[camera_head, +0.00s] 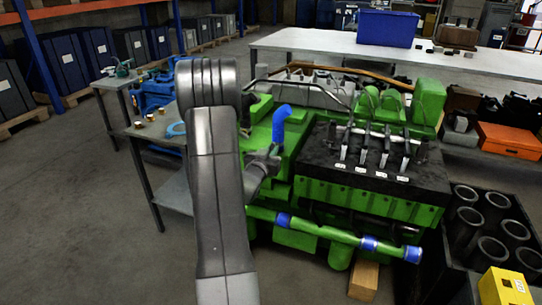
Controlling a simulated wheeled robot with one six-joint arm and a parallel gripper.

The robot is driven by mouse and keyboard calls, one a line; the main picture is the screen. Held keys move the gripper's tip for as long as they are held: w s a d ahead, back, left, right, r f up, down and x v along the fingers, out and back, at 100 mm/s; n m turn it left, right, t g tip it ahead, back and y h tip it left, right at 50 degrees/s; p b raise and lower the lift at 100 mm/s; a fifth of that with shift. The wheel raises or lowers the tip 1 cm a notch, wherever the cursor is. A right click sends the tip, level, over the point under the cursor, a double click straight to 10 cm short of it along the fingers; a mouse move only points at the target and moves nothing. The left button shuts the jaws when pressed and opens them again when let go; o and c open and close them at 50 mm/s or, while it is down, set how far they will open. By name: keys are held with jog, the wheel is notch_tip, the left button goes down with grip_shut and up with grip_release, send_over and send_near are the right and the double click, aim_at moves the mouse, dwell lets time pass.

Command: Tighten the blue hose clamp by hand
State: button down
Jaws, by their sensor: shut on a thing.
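A blue elbow hose (279,122) stands upright on the left part of the green engine (325,190), its top bent to the right. My gripper (275,153) is at the lower end of this hose, partly hidden by my own arm. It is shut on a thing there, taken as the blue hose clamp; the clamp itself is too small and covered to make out. A green pipe (325,231) with blue bands runs along the engine's lower front, apart from my gripper.
A black cover with several injectors (378,155) tops the engine's right side. A black crate of cylinder liners (488,225) and a yellow box (503,287) stand at right. A grey side table (150,130) is at left, a long bench (330,45) behind. The left floor is clear.

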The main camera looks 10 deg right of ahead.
dwell(0.3)
jog(key=c, duration=1.4)
grip_release()
jog(key=shift+c, duration=0.2)
jog(key=shift+s+a, duration=0.1)
jog(key=v, duration=1.3)
jog(key=shift+s+a+b, duration=0.2)
jog(key=shift+s+b, duration=0.1)
jog(key=shift+w, duration=0.1)
jog(key=x, duration=1.3)
jog(key=shift+w+d+p, duration=0.3)
jog(key=shift+p, duration=0.05)
jog(key=shift+s+a, duration=0.1)
